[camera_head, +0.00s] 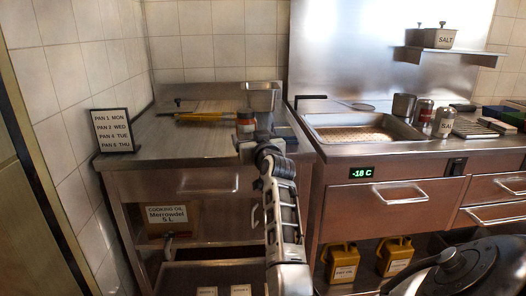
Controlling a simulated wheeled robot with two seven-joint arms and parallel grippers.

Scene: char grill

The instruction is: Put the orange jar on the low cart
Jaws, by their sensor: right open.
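A small jar (245,119), orange with a grey band, stands on the steel worktop (160,150) at the left, near its right front part. My right arm rises from the bottom middle. Its open gripper (247,140) is at the worktop's front right, just in front of the jar. The fingers are small and partly hidden by the wrist, so I cannot tell whether they touch the jar. I cannot say for certain which piece is the low cart; the left steel unit has a low shelf (185,278) beneath it. My left gripper is out of view.
A sign (112,132) stands at the worktop's left edge. The fryer basin (365,130), shakers (424,113) and a drawer unit (375,203) are at the right. The worktop's left front is clear.

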